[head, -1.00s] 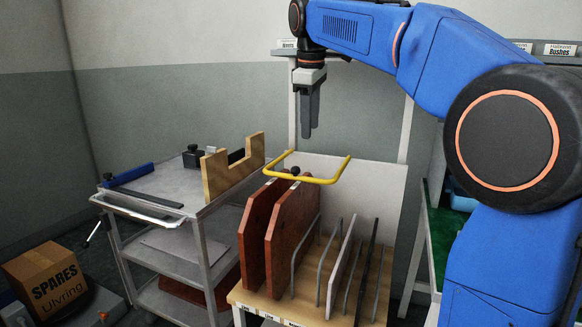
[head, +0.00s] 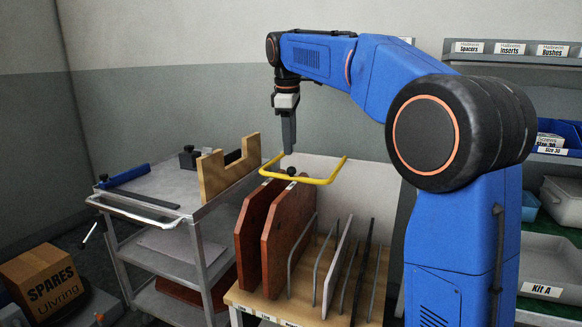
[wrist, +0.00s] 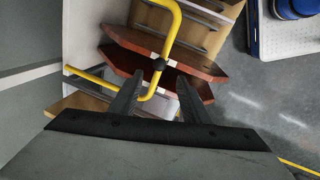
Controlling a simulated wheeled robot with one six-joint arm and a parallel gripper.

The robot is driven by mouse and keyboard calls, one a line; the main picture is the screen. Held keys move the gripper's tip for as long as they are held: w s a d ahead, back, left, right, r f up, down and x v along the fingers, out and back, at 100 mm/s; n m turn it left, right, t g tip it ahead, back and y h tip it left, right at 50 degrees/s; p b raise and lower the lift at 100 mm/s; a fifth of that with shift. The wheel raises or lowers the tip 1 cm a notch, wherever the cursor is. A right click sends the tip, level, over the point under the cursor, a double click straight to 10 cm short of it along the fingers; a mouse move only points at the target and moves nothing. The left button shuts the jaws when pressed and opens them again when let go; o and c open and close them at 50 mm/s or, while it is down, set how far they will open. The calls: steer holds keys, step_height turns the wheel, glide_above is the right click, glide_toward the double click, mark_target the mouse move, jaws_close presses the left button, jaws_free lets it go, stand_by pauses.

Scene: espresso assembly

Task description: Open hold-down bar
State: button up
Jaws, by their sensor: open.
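The yellow hold-down bar (head: 321,182) is a bent U-shaped rod. It lies across the top of a wooden rack, over two upright red-brown boards (head: 286,236). In the wrist view, my gripper (wrist: 160,80) is open and empty.
The rack (head: 246,299) has several thin upright dividers. A grey metal trolley (head: 155,205) with a notched wooden block (head: 215,176) and a blue-handled tool stands to the left. Shelves with bins (head: 545,250) are at the right. A spares box (head: 42,279) is on the floor.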

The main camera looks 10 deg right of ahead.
mark_target(291, 168)
steer(key=f, duration=0.3)
steer(key=w+f, duration=0.1)
steer(key=f, duration=0.5)
steer(key=shift+w+d, duration=0.3)
steer(key=shift+d, duration=0.1)
steer(key=shift+r, duration=0.1)
jaws_close()
